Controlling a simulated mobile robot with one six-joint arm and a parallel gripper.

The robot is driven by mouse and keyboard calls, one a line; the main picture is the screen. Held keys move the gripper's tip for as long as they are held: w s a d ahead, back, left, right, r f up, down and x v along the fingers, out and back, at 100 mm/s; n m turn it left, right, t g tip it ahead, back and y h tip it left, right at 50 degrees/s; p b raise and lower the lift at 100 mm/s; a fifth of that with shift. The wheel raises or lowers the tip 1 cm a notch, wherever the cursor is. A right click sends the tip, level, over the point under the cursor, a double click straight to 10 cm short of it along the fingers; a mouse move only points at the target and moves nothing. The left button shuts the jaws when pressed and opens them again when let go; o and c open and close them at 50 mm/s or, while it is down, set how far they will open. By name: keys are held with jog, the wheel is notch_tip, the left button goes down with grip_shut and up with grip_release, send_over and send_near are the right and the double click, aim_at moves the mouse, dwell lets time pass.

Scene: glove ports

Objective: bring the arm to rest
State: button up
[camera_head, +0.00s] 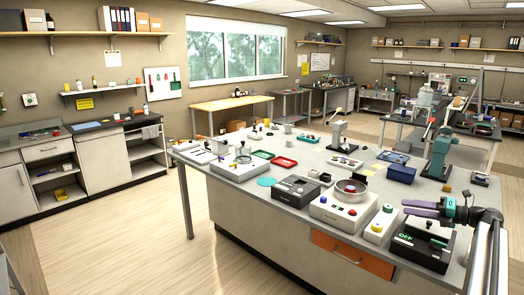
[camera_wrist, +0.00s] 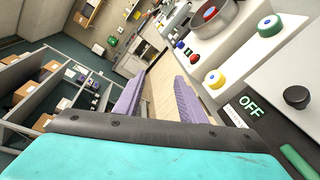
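My gripper (camera_head: 406,207) is at the right of the head view, over the near right part of the grey island bench (camera_head: 230,189). Its two purple fingers point left, with a teal body behind them and my dark arm at the right edge. In the wrist view the fingers of my gripper (camera_wrist: 160,84) stand apart with a clear gap between them. Nothing is held. The gripper is above a black device marked OFF (camera_head: 420,243), which also shows at the right of the wrist view (camera_wrist: 265,113). The gap between gripper and device is hard to judge.
A green press-like tool (camera_head: 438,155) stands behind the gripper. An orange drawer (camera_head: 352,256) is in the bench front. Floor is open at the left (camera_head: 110,235).

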jog(key=a+f+n+g+y+b, duration=0.15)
jog(key=a+f+g, duration=0.35)
jog(key=a+f, duration=1.85)
jog(key=s+a+f+n+g+h+b, duration=0.1)
jog(key=s+a+f+n+g, duration=0.15)
jog(key=s+a+f, duration=0.65)
jog(key=s+a+f+n+g+h+b, duration=0.1)
jog(key=s+a+f+n+g+b, duration=0.2)
jog(key=a+f, duration=0.85)
jog(key=s+a+f+n+g+h, duration=0.2)
jog(key=s+a+f+n, duration=0.2)
jog(key=s+f, duration=0.6)
jog(key=s+a+f+n+g+h, duration=0.25)
jog(key=s+f+n, duration=0.25)
jog(key=s, duration=0.8)
jog(key=s+d+f+n+g+h+b, duration=0.15)
jog(key=s+f+n, duration=0.25)
jog(key=s+n, duration=0.55)
jog(key=s+d+n+h, duration=0.5)
jog(key=s+d+n, duration=0.1)
jog(key=n, duration=0.7)
jog(key=shift+s+d, duration=0.4)
jog(key=shift+d, duration=0.25)
